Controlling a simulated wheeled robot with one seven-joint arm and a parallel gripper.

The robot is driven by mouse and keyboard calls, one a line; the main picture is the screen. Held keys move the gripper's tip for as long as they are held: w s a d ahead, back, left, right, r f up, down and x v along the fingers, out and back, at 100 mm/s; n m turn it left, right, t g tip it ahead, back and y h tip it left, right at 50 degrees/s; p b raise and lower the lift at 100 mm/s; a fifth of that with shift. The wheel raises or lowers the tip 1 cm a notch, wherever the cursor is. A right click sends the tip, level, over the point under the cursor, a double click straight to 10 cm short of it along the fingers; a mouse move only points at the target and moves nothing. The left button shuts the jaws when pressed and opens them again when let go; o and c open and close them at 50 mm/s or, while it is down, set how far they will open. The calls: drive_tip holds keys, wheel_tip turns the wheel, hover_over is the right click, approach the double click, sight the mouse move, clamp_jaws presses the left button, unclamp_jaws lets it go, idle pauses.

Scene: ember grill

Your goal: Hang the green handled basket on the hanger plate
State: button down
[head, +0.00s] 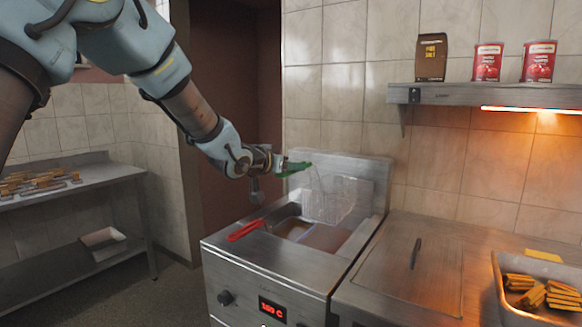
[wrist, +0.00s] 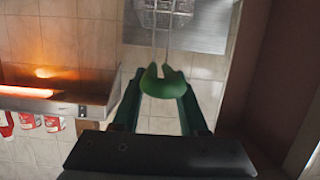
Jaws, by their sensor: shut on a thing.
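The green handle (head: 298,169) of the wire basket (head: 335,200) is held in my gripper (head: 280,164) above the fryer. The basket's mesh is faint and shows in front of the steel hanger plate (head: 375,180) at the fryer's back; I cannot tell whether it touches or is hooked on it. In the wrist view, the green handle (wrist: 163,84) sits between my gripper's fingers (wrist: 160,98), with its wires running up toward the hanger plate (wrist: 190,38). The basket body is mostly out of that view.
A red handle (head: 245,230) rests at the fryer's (head: 275,262) left edge, beside the open vat. A shelf (head: 480,95) with a bag and red cans is on the wall. A tray of fries (head: 500,285) stands right. A side table (head: 90,180) stands left.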

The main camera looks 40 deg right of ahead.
drive_tip(key=shift+f, duration=0.2)
drive_tip(key=shift+c, duration=1.8)
unclamp_jaws()
drive_tip(key=shift+f, duration=0.15)
drive_tip(key=shift+a, duration=0.1)
drive_tip(key=b+v, duration=0.2)
drive_tip(key=v, duration=0.8)
drive_tip(key=shift+a, duration=0.3)
